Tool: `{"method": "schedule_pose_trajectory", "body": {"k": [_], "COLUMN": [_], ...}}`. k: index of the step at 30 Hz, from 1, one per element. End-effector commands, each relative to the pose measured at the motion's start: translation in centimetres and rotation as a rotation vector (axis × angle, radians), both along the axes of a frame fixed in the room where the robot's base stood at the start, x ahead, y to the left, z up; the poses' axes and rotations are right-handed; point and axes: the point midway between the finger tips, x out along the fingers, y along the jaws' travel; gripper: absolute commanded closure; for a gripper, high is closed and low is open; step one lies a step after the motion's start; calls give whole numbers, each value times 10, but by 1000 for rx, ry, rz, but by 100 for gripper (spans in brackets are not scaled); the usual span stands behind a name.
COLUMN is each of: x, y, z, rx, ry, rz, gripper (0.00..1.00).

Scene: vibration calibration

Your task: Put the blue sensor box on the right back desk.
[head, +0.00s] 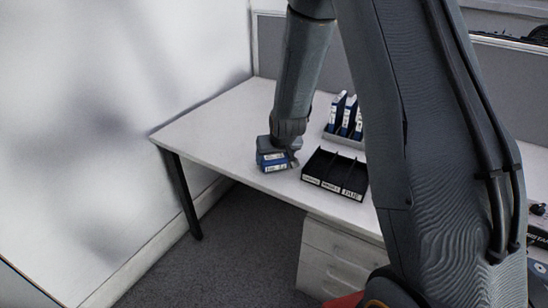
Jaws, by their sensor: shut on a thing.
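My gripper (280,150) points down over the left part of a white desk (215,123). It is shut on a small blue box (273,166) with white labels on its front. The box is at or just above the desk top; I cannot tell whether it touches. It is left of a black divided tray (334,188) and apart from it. My arm hides part of the desk's right side. I cannot tell from this view alone whether this is the right back desk.
A grey rack (345,139) holding several blue boxes with white labels stands behind the black tray, partly hidden by my arm. A white drawer unit (332,262) is under the desk. A white wall (115,110) is at the left. The desk's left end is clear.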

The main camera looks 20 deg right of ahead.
Motion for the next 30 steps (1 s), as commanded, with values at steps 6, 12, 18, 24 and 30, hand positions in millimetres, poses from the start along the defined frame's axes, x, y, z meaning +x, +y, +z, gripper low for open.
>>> {"method": "schedule_pose_trajectory", "body": {"k": [6, 12, 18, 24, 30], "x": [1, 0, 0, 0, -7], "y": [0, 0, 0, 0, 0], "z": [-1, -4, -4, -2, 13], "rx": [0, 0, 0, 0, 1], "ry": [-2, -1, -1, -1, -3], "rz": [0, 0, 0, 0, -1], "gripper": [54, 23, 10, 10, 10]}}
